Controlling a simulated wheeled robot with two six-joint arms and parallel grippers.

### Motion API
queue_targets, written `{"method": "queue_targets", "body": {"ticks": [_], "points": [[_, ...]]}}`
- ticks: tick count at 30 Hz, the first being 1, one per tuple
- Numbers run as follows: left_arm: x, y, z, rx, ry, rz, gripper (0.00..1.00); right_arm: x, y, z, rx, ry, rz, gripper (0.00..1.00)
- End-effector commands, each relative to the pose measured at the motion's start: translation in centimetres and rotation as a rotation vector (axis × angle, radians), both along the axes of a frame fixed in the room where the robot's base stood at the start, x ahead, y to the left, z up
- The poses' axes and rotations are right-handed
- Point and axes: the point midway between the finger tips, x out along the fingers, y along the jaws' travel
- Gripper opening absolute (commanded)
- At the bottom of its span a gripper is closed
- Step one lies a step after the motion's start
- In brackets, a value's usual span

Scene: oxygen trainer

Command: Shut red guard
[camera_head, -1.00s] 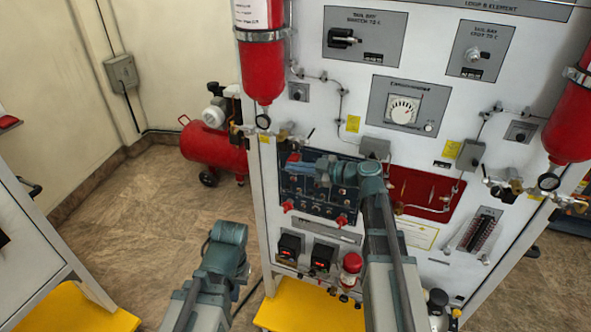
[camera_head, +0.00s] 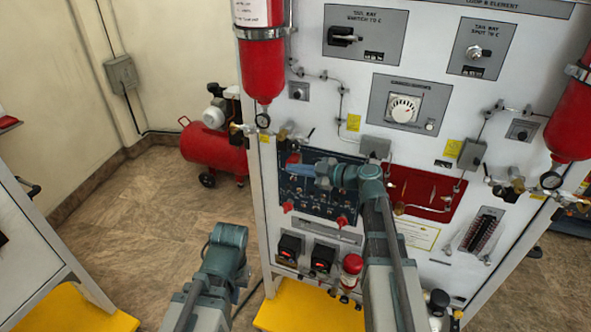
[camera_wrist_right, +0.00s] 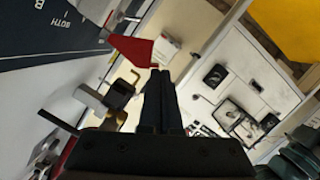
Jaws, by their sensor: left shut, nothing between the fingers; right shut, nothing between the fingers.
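A red guard (camera_wrist_right: 135,48) stands out from the dark panel in the right wrist view, just beyond the fingertips. In the head view a small red piece (camera_head: 293,158) shows at the dark blue switch panel's (camera_head: 325,208) upper left, close to my right gripper. My right gripper (camera_head: 291,169) is shut and empty, pointing left across the panel's upper part. Its closed dark fingers (camera_wrist_right: 160,74) end close to the guard; I cannot tell whether they touch. My left gripper (camera_head: 225,240) is low, left of the cabinet, away from the panel, its fingertips not clearly seen.
Other red pieces sit lower on the panel, at its left (camera_head: 288,206) and bottom right (camera_head: 341,221). Red cylinders (camera_head: 262,70) hang on the cabinet front. A brass valve fitting (camera_wrist_right: 118,92) lies close left of the right fingers.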

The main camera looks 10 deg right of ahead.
Motion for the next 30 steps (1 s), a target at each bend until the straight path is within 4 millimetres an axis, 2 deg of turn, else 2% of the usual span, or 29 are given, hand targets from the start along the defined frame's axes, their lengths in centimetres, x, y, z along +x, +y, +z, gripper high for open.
{"method": "queue_targets", "body": {"ticks": [8, 17, 30], "points": [[0.0, 0.0, -1.1, 0.000, 0.000, 0.000, 0.00, -0.1, 0.1, -0.9, -0.043, -0.064, 0.001, 0.00], [0.0, 0.0, -3.8, 0.000, 0.000, 0.001, 0.00, 0.0, 0.0, -2.8, -0.164, -0.245, 0.001, 0.00], [0.0, 0.0, -6.2, 0.000, 0.000, 0.001, 0.00, 1.0, -0.7, -5.2, -0.161, -0.247, 0.000, 0.00]]}}
